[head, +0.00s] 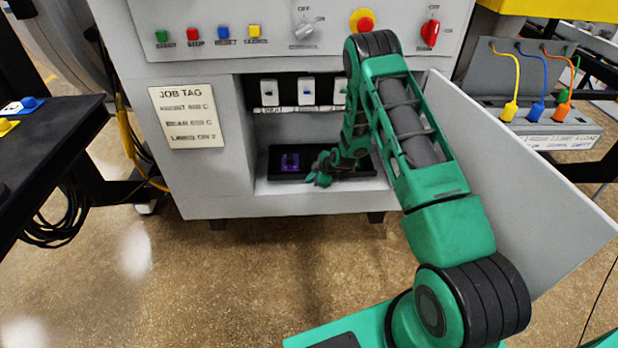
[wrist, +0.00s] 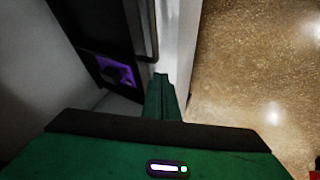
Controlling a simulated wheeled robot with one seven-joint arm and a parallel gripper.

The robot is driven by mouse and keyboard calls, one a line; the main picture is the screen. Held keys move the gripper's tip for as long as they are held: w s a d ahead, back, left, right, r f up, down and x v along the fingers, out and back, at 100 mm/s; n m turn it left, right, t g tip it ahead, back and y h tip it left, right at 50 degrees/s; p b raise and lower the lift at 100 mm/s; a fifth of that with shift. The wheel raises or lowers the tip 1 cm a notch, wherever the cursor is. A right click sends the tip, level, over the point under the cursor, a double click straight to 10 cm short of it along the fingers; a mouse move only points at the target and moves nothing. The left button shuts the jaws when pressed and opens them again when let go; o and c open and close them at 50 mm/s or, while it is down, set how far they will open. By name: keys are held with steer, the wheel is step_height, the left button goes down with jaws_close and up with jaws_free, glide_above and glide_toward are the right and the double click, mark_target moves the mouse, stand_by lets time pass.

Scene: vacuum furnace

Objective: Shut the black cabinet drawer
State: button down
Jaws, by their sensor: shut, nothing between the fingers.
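The black drawer (head: 284,177) is a low, tray-like box in the open bay of the grey cabinet, below a row of switches. A purple piece (head: 289,162) shows at its left part. It also shows in the wrist view (wrist: 115,70), within the drawer's dark surround (wrist: 85,42). My gripper (head: 318,179) is in the bay at the drawer's front, right of the purple piece. Its green fingers (wrist: 160,95) are shut and empty. My arm hides the drawer's right part. I cannot tell whether the fingers touch the drawer.
A grey cabinet door (head: 540,190) stands open on the right, beside my arm. Buttons and knobs line the panel above. A job tag (head: 187,117) is on the cabinet front. A black table (head: 45,140) stands at left. The floor (head: 230,285) in front is clear.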

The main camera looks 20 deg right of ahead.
steer(key=v, duration=0.8)
steer(key=shift+r, duration=0.35)
steer(key=s+d+r+m+g+h, duration=0.15)
steer(key=s+d+r+m, duration=0.25)
steer(key=s+r, duration=0.65)
steer(key=s+d+r+m+g+h, duration=0.15)
steer(key=s+d+r+m, duration=0.5)
steer(key=r, duration=0.65)
steer(key=s+a+r+m+g, duration=0.1)
steer(key=s+r+m, duration=0.2)
steer(key=s, duration=0.7)
steer(key=s+r+m+g, duration=0.1)
steer(key=s+r+m, duration=0.2)
steer(key=s, duration=0.8)
steer(key=s+a+r+m+g, duration=0.1)
steer(key=s+r+m, duration=0.2)
steer(key=s, duration=0.8)
steer(key=shift+a+r+g, duration=0.3)
steer(key=shift+r+g, duration=0.1)
steer(key=shift+r, duration=0.35)
steer(key=shift+m, duration=0.25)
